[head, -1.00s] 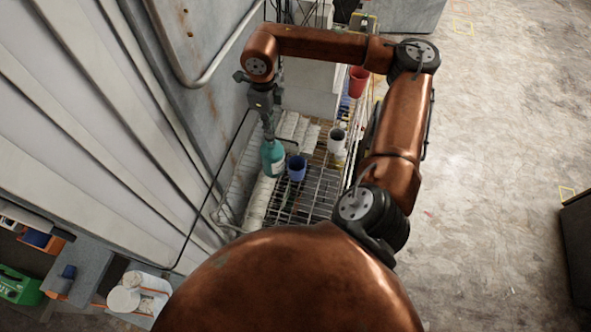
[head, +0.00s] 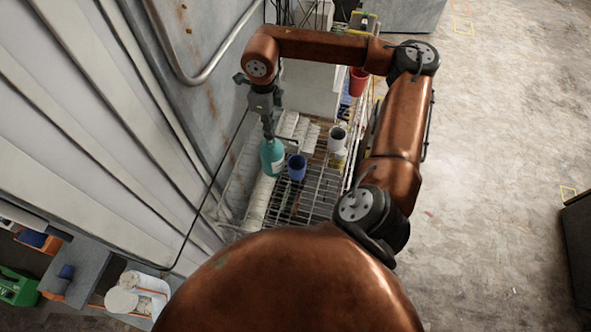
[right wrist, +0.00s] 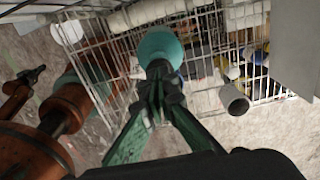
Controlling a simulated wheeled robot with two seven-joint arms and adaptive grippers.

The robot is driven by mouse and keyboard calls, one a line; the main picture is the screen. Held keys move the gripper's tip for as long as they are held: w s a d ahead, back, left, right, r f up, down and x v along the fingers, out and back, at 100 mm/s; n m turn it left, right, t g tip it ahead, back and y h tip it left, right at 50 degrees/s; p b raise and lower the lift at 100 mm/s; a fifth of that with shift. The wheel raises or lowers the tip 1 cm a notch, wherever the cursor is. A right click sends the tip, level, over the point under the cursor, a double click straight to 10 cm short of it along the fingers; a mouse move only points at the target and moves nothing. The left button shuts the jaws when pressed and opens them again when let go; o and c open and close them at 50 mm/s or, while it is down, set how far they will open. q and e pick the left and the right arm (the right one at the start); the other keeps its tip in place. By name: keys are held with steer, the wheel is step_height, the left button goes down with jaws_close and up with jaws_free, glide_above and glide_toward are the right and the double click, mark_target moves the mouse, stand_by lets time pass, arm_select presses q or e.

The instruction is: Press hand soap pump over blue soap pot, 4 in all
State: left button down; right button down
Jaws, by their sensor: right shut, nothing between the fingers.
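The hand soap pump bottle (head: 272,158) is teal with a pale label and stands upright on the wire rack by the wall. Its nozzle points right, toward the blue soap pot (head: 297,167), which stands close beside it. My right gripper (head: 268,134) is shut with nothing between its fingers, pointing down directly over the pump top. The right wrist view also shows the gripper (right wrist: 161,82) over the teal bottle (right wrist: 160,46). The fingertips hide the pump head, so I cannot tell whether they touch it.
A corrugated wall (head: 85,120) lies close on the left. My right arm arches over the rack's right side. Open floor (head: 490,170) is at the right.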

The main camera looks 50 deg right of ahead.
steer(key=shift+f+b, duration=0.75)
steer(key=shift+f, duration=0.35)
steer(key=shift+r, duration=0.1)
steer(key=shift+r+p, duration=0.95)
steer(key=shift+r, duration=0.8)
steer(key=shift+f, duration=0.15)
steer(key=shift+f+b, duration=1.45)
steer(key=shift+f, duration=0.25)
steer(key=shift+r, duration=0.1)
steer(key=shift+r+p, duration=1)
steer(key=shift+r, duration=0.8)
